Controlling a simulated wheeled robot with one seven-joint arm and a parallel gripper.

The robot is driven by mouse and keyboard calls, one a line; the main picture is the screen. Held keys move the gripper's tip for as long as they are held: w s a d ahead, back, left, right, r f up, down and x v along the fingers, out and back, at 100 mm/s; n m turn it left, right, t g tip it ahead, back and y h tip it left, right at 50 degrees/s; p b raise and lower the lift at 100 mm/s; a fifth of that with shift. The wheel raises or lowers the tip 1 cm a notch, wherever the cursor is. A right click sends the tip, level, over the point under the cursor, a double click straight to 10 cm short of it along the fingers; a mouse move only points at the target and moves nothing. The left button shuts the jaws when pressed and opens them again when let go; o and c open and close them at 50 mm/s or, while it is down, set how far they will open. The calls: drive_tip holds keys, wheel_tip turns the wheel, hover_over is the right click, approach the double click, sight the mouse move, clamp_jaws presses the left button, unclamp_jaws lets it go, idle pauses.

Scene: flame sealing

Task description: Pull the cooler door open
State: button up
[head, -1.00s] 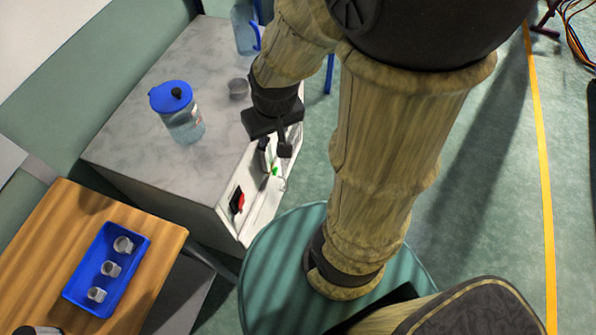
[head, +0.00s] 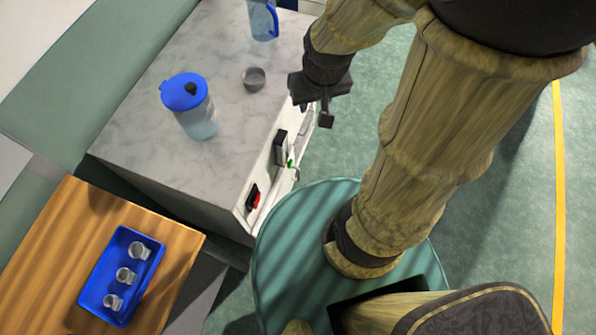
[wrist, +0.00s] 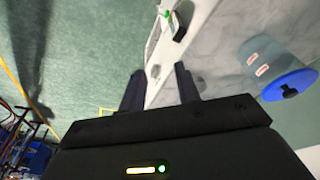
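The cooler is a box with a grey marble top (head: 130,130) and a white front (head: 262,190), at the left centre of the head view. A black upright handle (head: 281,147) sits on the front, beside a small green light (head: 290,163). The handle also shows at the top of the wrist view (wrist: 180,33). I cannot tell whether the door is ajar. My gripper (head: 318,110) is beside the front edge, toward the far end from the handle and apart from it. In the wrist view its two fingers (wrist: 160,88) are spread with nothing between them.
A blue-lidded jug (head: 197,120), a small grey bowl (head: 254,78) and another blue-handled jug (head: 263,20) stand on the top. A red-and-black switch (head: 253,197) is on the front. A wooden table (head: 50,240) with a blue tray (head: 92,290) of cups stands lower left.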

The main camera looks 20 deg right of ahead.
drive_tip(key=w+d+f+n+y+b, duration=0.1)
drive_tip(key=w+f+n+b, duration=0.4)
drive_tip(key=f+b, duration=1.1)
drive_tip(key=w+d+f+n+g+y+b, duration=0.1)
drive_tip(key=w+d+f+n+b, duration=0.3)
drive_tip(key=f+b, duration=1.3)
drive_tip(key=w+d+f+n+g+y+b, duration=0.1)
drive_tip(key=w+f+n+b, duration=0.4)
drive_tip(key=f+b, duration=1.2)
wheel_tip(320, 180, down, 4)
drive_tip(key=d+n+y, duration=0.1)
drive_tip(key=n, duration=0.2)
drive_tip(key=shift+w+d+f+y, duration=0.15)
drive_tip(key=shift+w+d+y, duration=0.15)
drive_tip(key=b+x, duration=0.3)
drive_tip(key=x, duration=0.2)
drive_tip(key=b+x, duration=0.4)
drive_tip(key=x, duration=0.2)
drive_tip(key=b+x, duration=0.4)
drive_tip(key=x, duration=0.2)
drive_tip(key=shift+s+f, duration=0.3)
drive_tip(key=shift+s, duration=0.05)
clamp_jaws()
